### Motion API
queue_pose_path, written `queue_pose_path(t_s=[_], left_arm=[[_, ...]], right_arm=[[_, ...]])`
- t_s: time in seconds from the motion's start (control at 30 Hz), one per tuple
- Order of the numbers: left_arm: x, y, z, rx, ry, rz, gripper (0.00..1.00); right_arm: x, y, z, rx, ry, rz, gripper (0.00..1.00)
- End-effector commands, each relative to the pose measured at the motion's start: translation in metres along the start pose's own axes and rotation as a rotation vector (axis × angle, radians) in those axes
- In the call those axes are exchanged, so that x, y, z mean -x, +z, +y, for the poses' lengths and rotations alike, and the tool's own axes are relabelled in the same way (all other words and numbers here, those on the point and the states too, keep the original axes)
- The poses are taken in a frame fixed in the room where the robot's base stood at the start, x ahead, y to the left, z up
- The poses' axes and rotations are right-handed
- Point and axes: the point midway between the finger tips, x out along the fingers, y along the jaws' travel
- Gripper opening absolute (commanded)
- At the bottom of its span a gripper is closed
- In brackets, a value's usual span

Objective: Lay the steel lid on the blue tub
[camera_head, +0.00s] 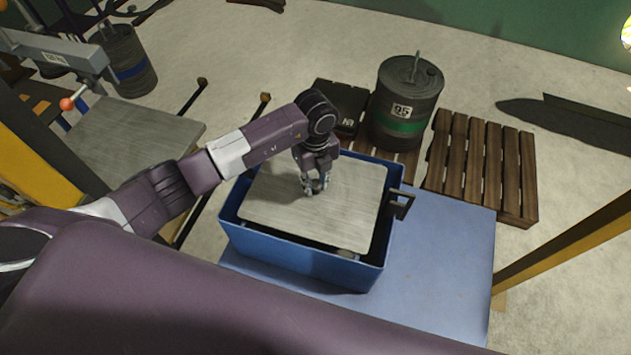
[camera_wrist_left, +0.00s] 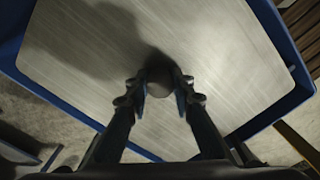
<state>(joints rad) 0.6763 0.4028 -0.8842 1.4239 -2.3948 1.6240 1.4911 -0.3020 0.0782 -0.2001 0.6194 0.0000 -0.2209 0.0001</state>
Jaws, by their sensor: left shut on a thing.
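The steel lid (camera_head: 325,210) is a brushed grey plate with rounded corners. It lies over the mouth of the blue tub (camera_head: 295,262), with a dark gap between lid and rim at the front and right. I cannot tell whether it touches the rim or hangs just above it. My left gripper (camera_head: 316,190) points down at the lid's middle. In the left wrist view my left gripper (camera_wrist_left: 158,90) is shut on the lid's round knob (camera_wrist_left: 160,72), and the lid (camera_wrist_left: 90,45) fills most of the picture. My right gripper is not in view.
The tub stands on a light blue table (camera_head: 440,265), free to its right. A dark drum (camera_head: 408,105) with a green band stands behind, beside a wooden pallet (camera_head: 485,165). A black box (camera_head: 342,102) is behind the tub. A yellow post (camera_head: 570,243) stands at right.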

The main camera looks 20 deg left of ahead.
Motion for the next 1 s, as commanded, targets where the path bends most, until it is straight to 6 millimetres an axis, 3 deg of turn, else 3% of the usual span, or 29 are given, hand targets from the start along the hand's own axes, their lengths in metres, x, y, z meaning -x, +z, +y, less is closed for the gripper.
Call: queue_pose_path(t_s=[0.73,0.77,0.93,1.0], left_arm=[[-0.005,0.001,-0.0018,0.0,-0.005,-0.002,0.0],[-0.0048,0.001,-0.0019,0.0,-0.005,-0.002,0.23],[-0.0052,0.0006,-0.0013,0.0,-0.003,-0.001,0.42],[-0.0056,0.0004,-0.001,0.0,-0.003,-0.001,0.42]], right_arm=[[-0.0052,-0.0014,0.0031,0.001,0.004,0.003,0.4],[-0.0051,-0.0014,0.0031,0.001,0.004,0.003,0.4],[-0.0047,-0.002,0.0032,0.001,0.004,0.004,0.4],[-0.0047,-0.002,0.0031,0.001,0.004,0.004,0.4]])
